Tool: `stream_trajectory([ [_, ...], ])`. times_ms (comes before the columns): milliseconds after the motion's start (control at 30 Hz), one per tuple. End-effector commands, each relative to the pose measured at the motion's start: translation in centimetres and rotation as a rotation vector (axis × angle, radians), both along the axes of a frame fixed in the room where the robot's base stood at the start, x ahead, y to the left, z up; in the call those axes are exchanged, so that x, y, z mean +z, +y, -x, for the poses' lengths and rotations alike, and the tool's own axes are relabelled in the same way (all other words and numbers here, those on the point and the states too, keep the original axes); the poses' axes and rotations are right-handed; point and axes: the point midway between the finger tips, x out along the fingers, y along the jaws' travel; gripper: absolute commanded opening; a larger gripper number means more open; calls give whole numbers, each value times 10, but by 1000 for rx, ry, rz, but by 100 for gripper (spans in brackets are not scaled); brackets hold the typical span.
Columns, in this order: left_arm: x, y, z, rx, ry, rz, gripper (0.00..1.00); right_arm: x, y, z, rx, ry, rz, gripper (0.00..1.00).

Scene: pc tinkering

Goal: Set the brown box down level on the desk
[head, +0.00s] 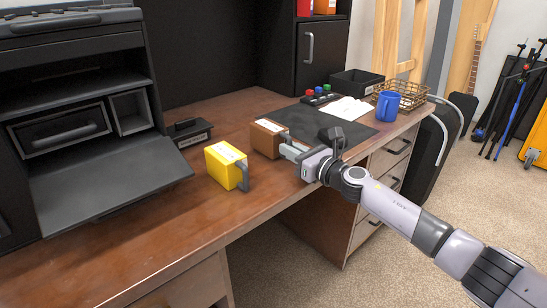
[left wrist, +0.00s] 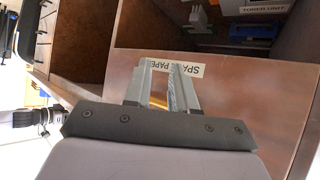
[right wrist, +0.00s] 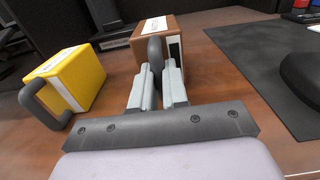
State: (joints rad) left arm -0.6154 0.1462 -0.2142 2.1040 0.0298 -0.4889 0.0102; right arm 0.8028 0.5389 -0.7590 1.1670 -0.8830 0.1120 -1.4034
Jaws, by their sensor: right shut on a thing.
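The brown box (head: 265,138) has a white label on top and is at the desk's middle, beside the yellow box. In the right wrist view the brown box (right wrist: 150,42) shows its dark handle between my fingers. My right gripper (head: 287,150) is shut on that handle; it also shows in the right wrist view (right wrist: 157,82). The box looks close to upright, at or just above the desk (head: 190,215); I cannot tell whether its underside touches. My left gripper (left wrist: 170,85) is out of the head view.
The yellow box (head: 226,166) with a grey handle stands just left of the brown box. A dark mat (head: 340,135) lies to the right, with a blue mug (head: 387,106) and a wire basket (head: 412,96) behind. A black cabinet (head: 90,185) with a lowered flap stands left.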

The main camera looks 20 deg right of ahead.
Motion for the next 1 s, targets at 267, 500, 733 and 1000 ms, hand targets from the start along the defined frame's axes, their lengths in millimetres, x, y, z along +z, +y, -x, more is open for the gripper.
stream_trajectory([
  [267, -9, 3, 4, -3, 12, -11, 25, -3, 0, 0, 0, -2, -1, 0],
  [500, -10, 4, 5, -5, 14, -13, 25, -4, 0, 0, 0, -2, -1, 44],
  [733, -10, 4, 4, -4, 14, -14, 25, -6, 0, 1, 0, 2, 1, 44],
  [1000, 0, 3, 4, -1, 14, -10, 25, -5, -11, 21, 0, 3, 1, 44],
])
